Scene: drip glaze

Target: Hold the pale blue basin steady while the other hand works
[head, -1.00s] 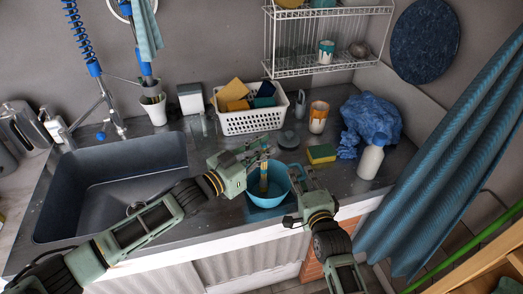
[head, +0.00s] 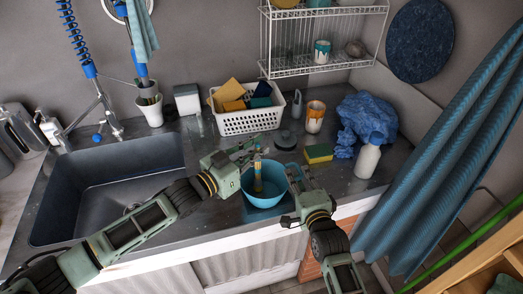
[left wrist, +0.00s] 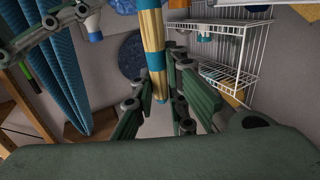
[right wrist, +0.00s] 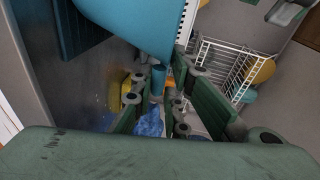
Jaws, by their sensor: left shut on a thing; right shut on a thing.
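The pale blue basin (head: 262,200) stands on the dark counter near its front edge. My right gripper (head: 297,179) is shut on the basin's right rim; the basin fills the top of the right wrist view (right wrist: 135,20). My left gripper (head: 254,158) is shut on an upright yellow stick with blue bands (head: 257,179), held over the basin. The stick also shows between the fingers in the left wrist view (left wrist: 152,45). Its lower end is inside the basin, and I cannot tell whether it touches the bottom.
A sponge (head: 318,154), a white bottle (head: 368,158) and a crumpled blue bag (head: 366,118) stand right of the basin. A white basket (head: 248,122) and a stained cup (head: 315,116) stand behind. The sink (head: 110,185) lies left, a wire rack (head: 320,65) above.

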